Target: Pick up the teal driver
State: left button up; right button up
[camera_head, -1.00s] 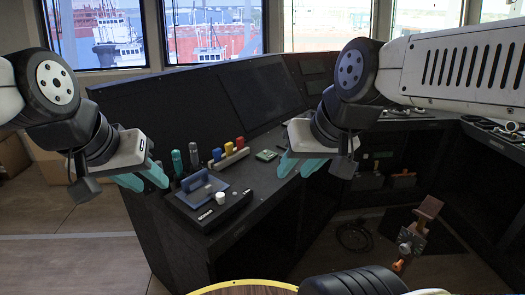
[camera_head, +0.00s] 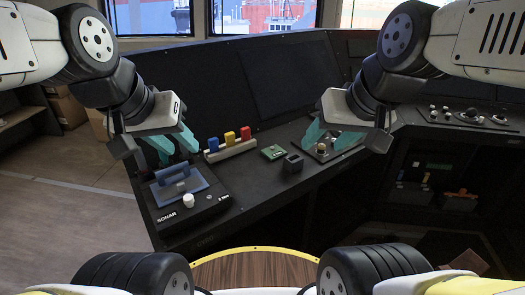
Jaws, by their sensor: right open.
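I cannot make out the teal driver for certain; the spot behind the SONAR box, where upright handles stood before, is covered by my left gripper. My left gripper (camera_head: 172,149) has teal fingers that look spread apart, pointing down just above and behind the SONAR box (camera_head: 215,205). Whether anything stands between them cannot be told. My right gripper (camera_head: 330,137) is open, its teal fingers above the console near a small panel with a round knob (camera_head: 321,148).
A blue handled piece (camera_head: 181,185) and a white knob (camera_head: 188,200) top the SONAR box. A pale rack (camera_head: 232,151) holds blue, yellow and red pieces. A green board (camera_head: 272,153) and small black box (camera_head: 293,163) lie rightward. Console front edge is near.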

aim_at(163, 156)
jog(key=i+l+u, duration=0.2)
jog(key=i+l, duration=0.35)
jog(key=u, duration=1.15)
